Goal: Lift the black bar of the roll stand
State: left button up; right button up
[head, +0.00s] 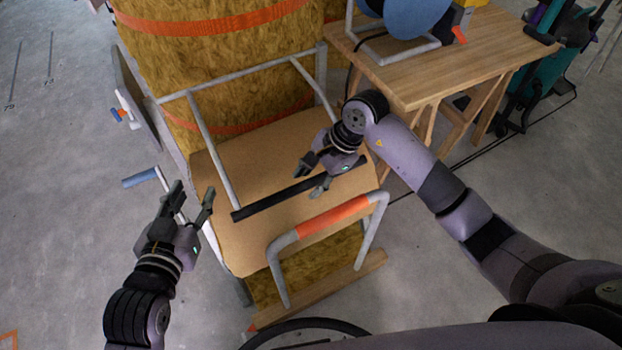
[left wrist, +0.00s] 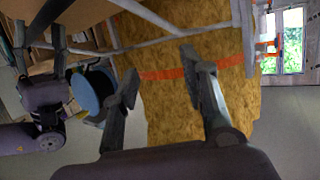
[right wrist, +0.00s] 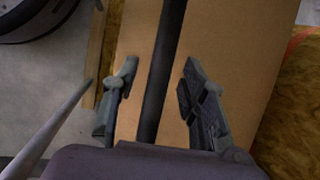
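The black bar (head: 278,196) lies low across the tan board of the roll stand, joined to the stand's grey tube frame (head: 212,150). My right gripper (head: 312,182) is open over the bar's right part. In the right wrist view the bar (right wrist: 164,75) runs between its two open fingers (right wrist: 158,85), and no finger clearly touches it. My left gripper (head: 192,196) is open and empty, left of the bar's left end and apart from it. The left wrist view shows its open fingers (left wrist: 162,75) with nothing between them; the bar cannot be made out there.
An insulation roll (head: 210,60) with orange straps stands behind the board. A grey handle with an orange grip (head: 332,216) rises in front of the bar. A wooden table (head: 440,65) stands at the back right. A blue-handled crank (head: 140,178) sticks out at left.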

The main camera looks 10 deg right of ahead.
jog(key=shift+c, duration=0.5)
grip_shut()
dwell(0.5)
